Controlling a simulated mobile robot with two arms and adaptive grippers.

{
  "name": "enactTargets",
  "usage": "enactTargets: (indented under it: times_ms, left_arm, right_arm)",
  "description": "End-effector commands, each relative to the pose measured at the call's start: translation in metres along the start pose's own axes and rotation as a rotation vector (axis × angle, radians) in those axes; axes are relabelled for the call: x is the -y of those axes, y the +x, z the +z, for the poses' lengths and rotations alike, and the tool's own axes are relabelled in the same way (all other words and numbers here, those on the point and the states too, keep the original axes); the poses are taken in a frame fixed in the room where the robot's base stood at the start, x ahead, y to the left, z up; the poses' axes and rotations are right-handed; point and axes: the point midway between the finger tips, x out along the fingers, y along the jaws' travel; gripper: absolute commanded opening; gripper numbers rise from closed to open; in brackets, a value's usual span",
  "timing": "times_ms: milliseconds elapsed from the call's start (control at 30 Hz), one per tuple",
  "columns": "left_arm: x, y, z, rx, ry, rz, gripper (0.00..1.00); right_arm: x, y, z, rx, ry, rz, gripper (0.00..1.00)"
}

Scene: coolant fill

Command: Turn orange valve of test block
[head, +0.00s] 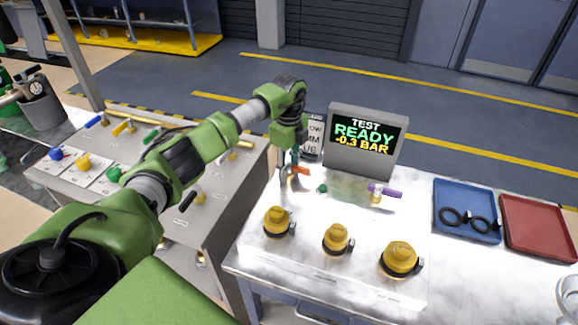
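The orange valve handle (301,170) is a small lever on the test block, at the back left of the white table, left of the display. My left gripper (290,172) points down right at the orange handle and overlaps its left part. Its fingers are small and partly hidden, so I cannot tell whether they touch or grip the handle. The valve's body is mostly hidden. The test block's top (345,215) also carries a purple valve handle (385,191) and a small green part (322,188). My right gripper is not in view.
A display (367,140) reads "TEST READY -0.3 BAR". Yellow caps (337,238) stand along the front. A blue tray (466,211) with black rings and a red tray (538,228) lie right. Left is a grey bench (60,175) with coloured valves.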

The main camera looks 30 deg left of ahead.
Motion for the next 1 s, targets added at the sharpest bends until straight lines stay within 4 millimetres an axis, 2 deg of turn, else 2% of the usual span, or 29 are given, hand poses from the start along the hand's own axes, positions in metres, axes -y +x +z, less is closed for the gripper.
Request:
enactTargets:
  times_ms: [333, 467, 767, 1000]
  left_arm:
    - [-0.0001, 0.0044, 0.0, 0.001, 0.001, 0.0, 0.34]
    - [0.0, 0.0042, -0.0001, 0.0, 0.001, 0.0, 0.0]
    - [0.0, 0.0042, -0.0002, 0.0, 0.013, 0.0, 0.0]
    - [0.0001, 0.0045, -0.0001, 0.001, 0.102, -0.001, 0.0]
  right_arm:
    - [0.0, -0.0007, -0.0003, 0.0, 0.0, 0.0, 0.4]
    - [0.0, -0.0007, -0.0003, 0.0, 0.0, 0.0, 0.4]
    - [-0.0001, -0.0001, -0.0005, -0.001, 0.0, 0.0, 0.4]
    - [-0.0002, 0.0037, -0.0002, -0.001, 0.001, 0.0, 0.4]
